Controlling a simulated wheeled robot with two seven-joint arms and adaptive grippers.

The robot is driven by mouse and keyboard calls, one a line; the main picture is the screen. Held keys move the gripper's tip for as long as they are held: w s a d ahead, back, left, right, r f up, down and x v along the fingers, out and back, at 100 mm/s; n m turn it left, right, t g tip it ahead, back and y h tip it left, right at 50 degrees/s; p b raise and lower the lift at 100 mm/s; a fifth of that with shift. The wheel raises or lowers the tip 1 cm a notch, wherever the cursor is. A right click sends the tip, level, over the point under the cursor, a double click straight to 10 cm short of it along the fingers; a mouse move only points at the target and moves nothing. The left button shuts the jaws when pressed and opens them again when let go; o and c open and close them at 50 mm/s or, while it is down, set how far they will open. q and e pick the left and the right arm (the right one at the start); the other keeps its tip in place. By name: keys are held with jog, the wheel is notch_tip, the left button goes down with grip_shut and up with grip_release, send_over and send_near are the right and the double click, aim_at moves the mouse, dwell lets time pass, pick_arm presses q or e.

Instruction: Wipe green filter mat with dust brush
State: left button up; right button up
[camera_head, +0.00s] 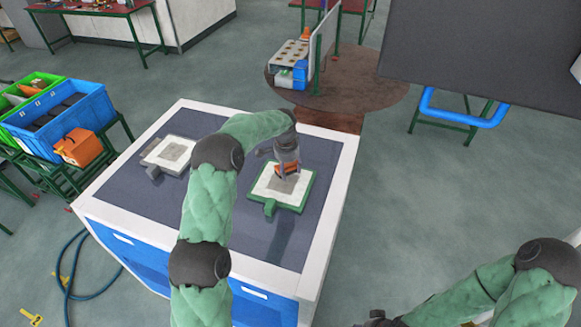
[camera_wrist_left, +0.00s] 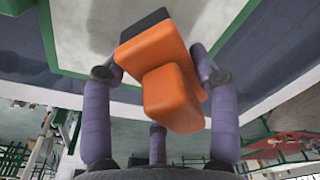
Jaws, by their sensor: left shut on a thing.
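The green filter mat (camera_head: 259,190) lies on the right part of the dark worktop. It has a green frame with a handle, a white surface and a grey patch in the middle. My left gripper (camera_head: 287,162) is above the mat, shut on the orange dust brush (camera_wrist_left: 160,70). The brush's dark end points at the mat's pale surface in the left wrist view. In the head view the brush (camera_head: 286,169) is over the grey patch; I cannot tell whether it touches. My right gripper (camera_head: 377,318) shows only partly at the bottom edge, away from the table.
A grey-framed mat (camera_head: 171,154) with a similar patch lies at the worktop's left. Blue and green bins (camera_head: 62,118) with orange items stand left of the table. A dark panel (camera_head: 490,50) and blue-railed stand (camera_head: 462,116) are at right. The near worktop is clear.

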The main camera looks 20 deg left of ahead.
pick_arm(q)
jog(key=shift+s+d+r+b, duration=0.15)
jog(key=shift+s+b, duration=0.5)
jog(key=shift+s, duration=1.45)
jog(key=shift+s+d+r+b, duration=0.1)
jog(key=shift+s+b, duration=0.55)
jog(key=shift+s, duration=1.45)
jog(key=shift+w+a+r, duration=0.1)
jog(key=shift+a, duration=0.65)
jog(key=shift+w+a+r+p, duration=0.1)
jog(key=shift+w+p, duration=0.45)
jog(key=shift+w, duration=1.2)
jog(key=shift+w+a+r+p, duration=0.1)
jog(key=shift+w+p, duration=0.4)
jog(key=shift+w, duration=1.25)
